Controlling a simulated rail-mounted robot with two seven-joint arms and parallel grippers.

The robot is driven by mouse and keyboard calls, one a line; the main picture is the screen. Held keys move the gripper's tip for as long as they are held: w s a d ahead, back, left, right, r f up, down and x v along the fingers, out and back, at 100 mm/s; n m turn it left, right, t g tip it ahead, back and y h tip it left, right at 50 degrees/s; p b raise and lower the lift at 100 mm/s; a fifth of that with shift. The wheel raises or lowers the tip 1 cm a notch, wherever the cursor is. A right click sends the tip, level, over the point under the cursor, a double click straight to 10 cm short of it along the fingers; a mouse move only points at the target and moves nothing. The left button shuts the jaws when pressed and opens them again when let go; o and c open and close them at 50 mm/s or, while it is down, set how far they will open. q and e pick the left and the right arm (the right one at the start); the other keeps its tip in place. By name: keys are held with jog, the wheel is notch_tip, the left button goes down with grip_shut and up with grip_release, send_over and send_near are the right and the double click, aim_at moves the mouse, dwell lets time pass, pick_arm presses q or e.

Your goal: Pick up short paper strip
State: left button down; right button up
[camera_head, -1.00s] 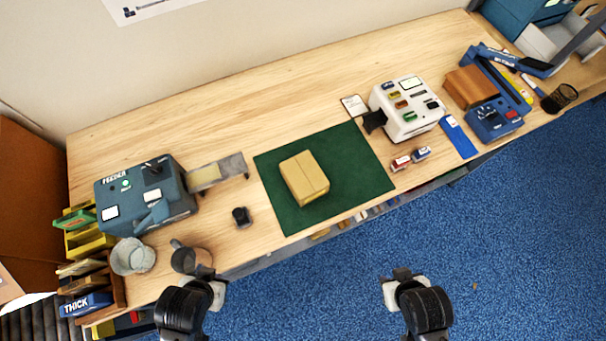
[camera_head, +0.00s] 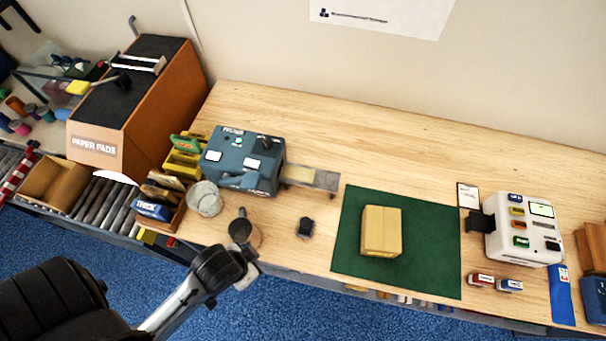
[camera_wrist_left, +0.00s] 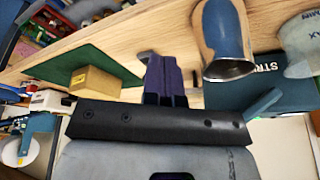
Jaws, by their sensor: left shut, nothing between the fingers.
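A short tan strip (camera_head: 299,174) lies on the grey output tray (camera_head: 326,181) at the right side of the blue-grey feeder machine (camera_head: 240,162). I cannot tell from this view whether it is paper. My left gripper (camera_head: 243,252) is at the table's front edge, in front of and left of the tray, apart from the strip. Its dark fingers (camera_wrist_left: 166,78) are shut and empty in the left wrist view. The strip cannot be made out in the left wrist view. My right gripper is not in view.
A brownish cup (camera_head: 252,236) stands right by my left gripper, with a clear cup (camera_head: 205,198) to its left. A small black object (camera_head: 305,228) sits below the tray. A carton (camera_head: 381,231) rests on a green mat (camera_head: 430,262); a white machine (camera_head: 523,232) stands further right.

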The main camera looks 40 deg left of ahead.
pick_arm(q)
jog(key=shift+d, duration=0.15)
jog(key=c, duration=1.3)
grip_release()
jog(key=shift+a, duration=0.2)
jog(key=shift+o, duration=0.2)
